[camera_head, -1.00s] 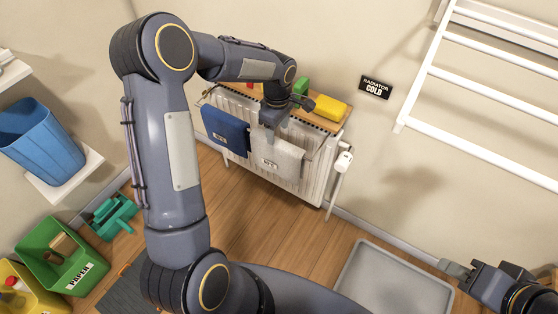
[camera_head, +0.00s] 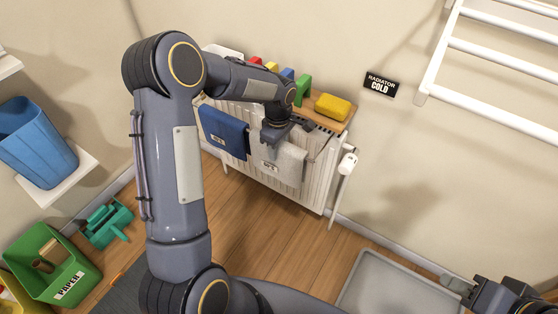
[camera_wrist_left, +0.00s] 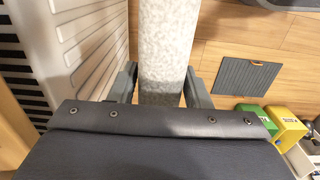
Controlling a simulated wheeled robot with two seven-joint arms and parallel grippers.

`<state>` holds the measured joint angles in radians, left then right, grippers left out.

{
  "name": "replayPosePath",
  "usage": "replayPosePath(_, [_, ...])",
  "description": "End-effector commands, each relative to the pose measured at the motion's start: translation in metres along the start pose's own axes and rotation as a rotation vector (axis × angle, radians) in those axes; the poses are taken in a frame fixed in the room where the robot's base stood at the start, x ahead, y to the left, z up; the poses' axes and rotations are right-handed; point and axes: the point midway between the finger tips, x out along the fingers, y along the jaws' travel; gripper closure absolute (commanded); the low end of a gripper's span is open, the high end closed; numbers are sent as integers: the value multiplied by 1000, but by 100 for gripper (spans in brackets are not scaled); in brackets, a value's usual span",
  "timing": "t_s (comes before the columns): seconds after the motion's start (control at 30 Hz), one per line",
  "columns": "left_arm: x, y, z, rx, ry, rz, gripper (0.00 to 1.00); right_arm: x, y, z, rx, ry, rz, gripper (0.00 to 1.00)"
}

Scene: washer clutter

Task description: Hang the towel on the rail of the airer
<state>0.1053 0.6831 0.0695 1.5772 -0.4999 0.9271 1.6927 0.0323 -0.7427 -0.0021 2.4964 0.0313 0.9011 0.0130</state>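The light grey towel (camera_head: 287,162) with a small label hangs over a bar at the radiator front. In the left wrist view the towel (camera_wrist_left: 165,45) runs as a pale band between my fingers. My left gripper (camera_head: 275,138) is at the towel's upper left part. Its fingers (camera_wrist_left: 162,88) stand wide apart, one on each side of the towel. Contact is hard to judge. The white barred rack (camera_head: 490,65), which looks like the airer, is on the wall at upper right. My right gripper (camera_head: 458,285) is at lower right, away from the towel; its opening is unclear.
A blue cloth (camera_head: 223,130) hangs left of the towel. A yellow sponge (camera_head: 332,107) and a green item (camera_head: 302,90) sit on the radiator shelf. A grey tray (camera_head: 385,290) lies on the floor. A green paper bin (camera_head: 55,270) stands at lower left.

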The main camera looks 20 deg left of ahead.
Motion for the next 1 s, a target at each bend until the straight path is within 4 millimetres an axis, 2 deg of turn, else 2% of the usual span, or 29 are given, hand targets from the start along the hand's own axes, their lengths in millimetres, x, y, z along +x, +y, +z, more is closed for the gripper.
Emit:
replayPosePath(0.03, [0, 0, 0, 0, 0, 0, 63, 0, 0, 0, 0, 0, 0, 64])
replayPosePath(0.2, [0, 0, 0, 0, 0, 0, 85, 0, 0, 0, 0, 0, 0, 64])
replayPosePath(0.37, [-8, 0, 0, 0, 0, 2, 85, -5, -2, -2, 0, 0, 0, 64])
replayPosePath(1.0, [-74, 0, 0, 0, 0, 2, 85, -43, -20, -22, 0, 0, 0, 64])
